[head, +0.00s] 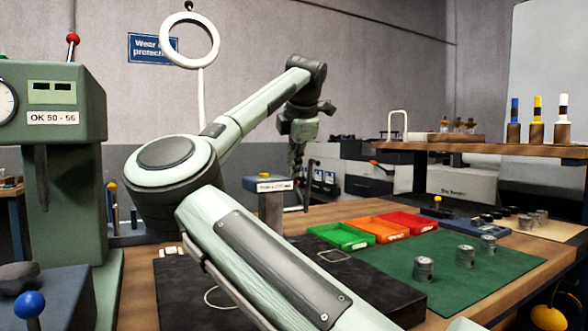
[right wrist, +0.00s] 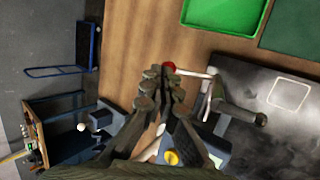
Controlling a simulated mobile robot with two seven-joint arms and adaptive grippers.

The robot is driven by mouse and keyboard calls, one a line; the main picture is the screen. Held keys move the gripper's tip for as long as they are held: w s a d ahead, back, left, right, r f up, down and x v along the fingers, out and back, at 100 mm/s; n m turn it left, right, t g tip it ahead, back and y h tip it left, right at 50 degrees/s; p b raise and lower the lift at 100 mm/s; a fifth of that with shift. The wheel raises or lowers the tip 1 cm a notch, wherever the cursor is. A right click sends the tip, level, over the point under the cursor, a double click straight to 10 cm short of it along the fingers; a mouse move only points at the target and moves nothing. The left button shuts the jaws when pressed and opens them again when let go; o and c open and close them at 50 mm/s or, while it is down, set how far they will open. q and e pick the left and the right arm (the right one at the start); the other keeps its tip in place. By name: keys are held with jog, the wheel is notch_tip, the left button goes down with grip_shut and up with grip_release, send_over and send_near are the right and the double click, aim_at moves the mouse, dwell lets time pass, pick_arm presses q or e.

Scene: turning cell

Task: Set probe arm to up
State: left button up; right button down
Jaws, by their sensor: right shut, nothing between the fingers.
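In the right wrist view a pale rod with a red ball end (right wrist: 170,66) runs right to a grey cylindrical pivot (right wrist: 238,108) beside the dark mat; it looks like the probe arm. The rod lies roughly level in that picture. My right gripper (right wrist: 164,80) is shut and empty, its fingertips close to the red ball; I cannot tell whether they touch. In the head view my right gripper (head: 297,162) hangs behind a labelled grey post (head: 272,186), and the probe arm cannot be made out clearly there. My left gripper is not in view.
A green press (head: 65,150) stands at left. Green (head: 340,236), orange (head: 378,228) and red (head: 408,222) trays lie beside a green mat (head: 440,280) with metal parts. A wooden shelf (head: 480,148) is at right. A white ring (head: 190,65) stands behind my arm.

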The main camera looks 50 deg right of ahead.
jog(key=v, duration=1.1)
jog(key=shift+r, duration=0.2)
